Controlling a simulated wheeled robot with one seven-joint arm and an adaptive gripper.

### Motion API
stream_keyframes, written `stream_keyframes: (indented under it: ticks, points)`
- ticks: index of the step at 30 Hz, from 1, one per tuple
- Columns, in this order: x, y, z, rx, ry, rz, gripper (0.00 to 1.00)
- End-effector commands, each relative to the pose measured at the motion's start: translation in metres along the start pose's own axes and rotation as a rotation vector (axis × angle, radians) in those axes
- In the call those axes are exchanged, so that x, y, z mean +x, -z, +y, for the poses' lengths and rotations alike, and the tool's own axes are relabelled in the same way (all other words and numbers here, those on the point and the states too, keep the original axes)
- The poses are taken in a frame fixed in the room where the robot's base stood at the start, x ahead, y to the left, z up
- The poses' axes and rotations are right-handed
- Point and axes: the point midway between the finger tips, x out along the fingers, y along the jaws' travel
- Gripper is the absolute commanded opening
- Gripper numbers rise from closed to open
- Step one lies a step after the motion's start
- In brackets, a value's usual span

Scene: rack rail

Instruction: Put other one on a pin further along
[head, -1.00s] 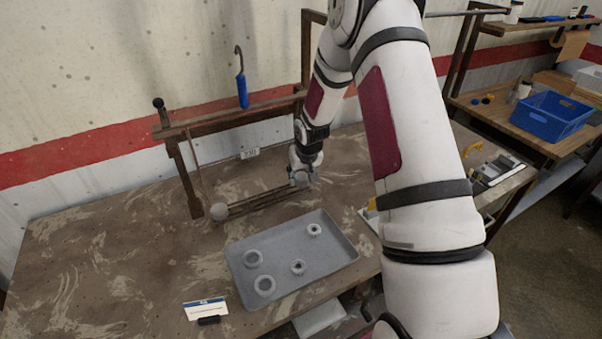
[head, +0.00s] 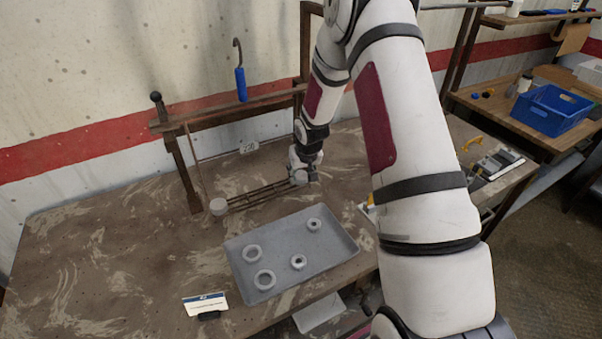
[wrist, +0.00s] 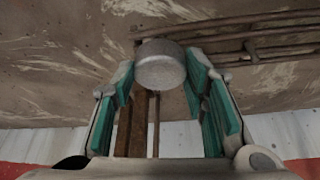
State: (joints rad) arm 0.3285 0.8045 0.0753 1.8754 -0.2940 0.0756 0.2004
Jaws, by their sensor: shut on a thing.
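My gripper (head: 301,174) is at the right end of a low rail of thin brown rods (head: 255,196) on the bench. It is shut on a round grey disc-like piece (head: 299,177). In the wrist view the piece (wrist: 160,65) sits between the green finger pads, with the rods (wrist: 270,50) behind it and to its right. Small pins or stubs (wrist: 252,50) show on the rods. I cannot tell whether the held piece touches a pin.
A grey tray (head: 335,262) with several grey rings lies in front of the rail. A wooden frame (head: 225,118) with a blue-handled hook (head: 240,85) stands behind.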

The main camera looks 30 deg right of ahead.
Motion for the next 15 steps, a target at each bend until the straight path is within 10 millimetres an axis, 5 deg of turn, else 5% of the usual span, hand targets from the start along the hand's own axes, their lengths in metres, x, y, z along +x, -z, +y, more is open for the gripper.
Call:
stream_keyframes:
  ticks: [1, 4, 15]
  points:
    - [-0.0001, 0.0002, -0.0001, 0.000, 0.000, 0.000, 0.43]
    - [-0.0001, 0.0003, -0.0001, 0.000, 0.000, 0.001, 0.64]
    - [-0.0033, 0.0007, 0.0000, 0.000, 0.000, 0.001, 0.64]
